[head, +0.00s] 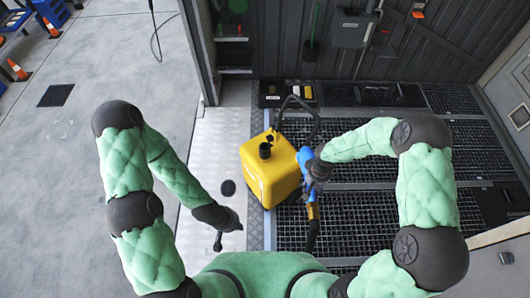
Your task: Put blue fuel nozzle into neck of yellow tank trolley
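The yellow tank trolley (268,178) stands at the picture's middle, with a dark upright neck (265,151) on its top. The blue fuel nozzle (305,158) is just right of the tank, apart from the neck, with its hose hanging down from its lower end. My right gripper (317,168) is at the nozzle and appears shut on it; its fingers are mostly hidden. My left gripper (218,241) is left of and nearer than the tank, holding nothing visible. Its fingers are too small and dark to tell open from shut.
Black floor grating (362,233) lies right of the tank, and a metal plate strip (215,150) lies left. Small bins (272,95) stand behind the tank by the container wall. Orange cones (18,70) stand far left. The grey concrete is mostly clear.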

